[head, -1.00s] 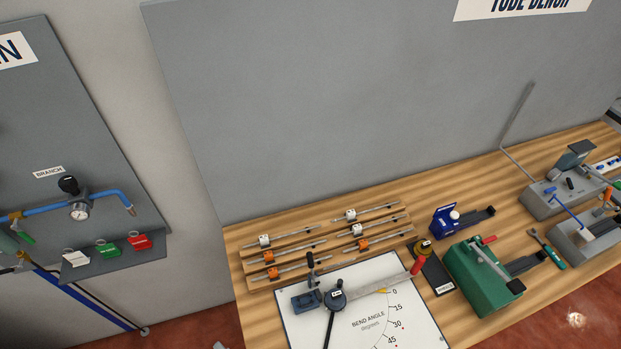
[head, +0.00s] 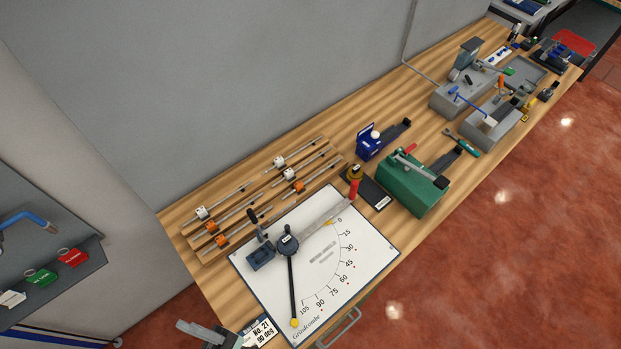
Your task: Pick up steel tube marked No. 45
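Several thin steel tubes lie on a wooden rack on the bench, in two columns. Each carries a small block-shaped tag. In the left column are a white-tagged tube (head: 201,212) at the back and two orange-tagged tubes, one in the middle (head: 211,226) and one in front (head: 221,240). In the right column are two white-tagged tubes, one at the back (head: 279,160) and one in the middle (head: 289,173), and an orange-tagged tube (head: 298,187) in front. The tag numbers are too small to read, so I cannot tell which is No. 45.
A bending tool (head: 288,243) lies on the white angle board (head: 375,250), close in front of the rack. A blue device (head: 370,142) and a green device (head: 415,185) stand to the right. A grey part (head: 205,333), unidentified, is cut off at the bottom edge beside a No. 21 card (head: 262,331).

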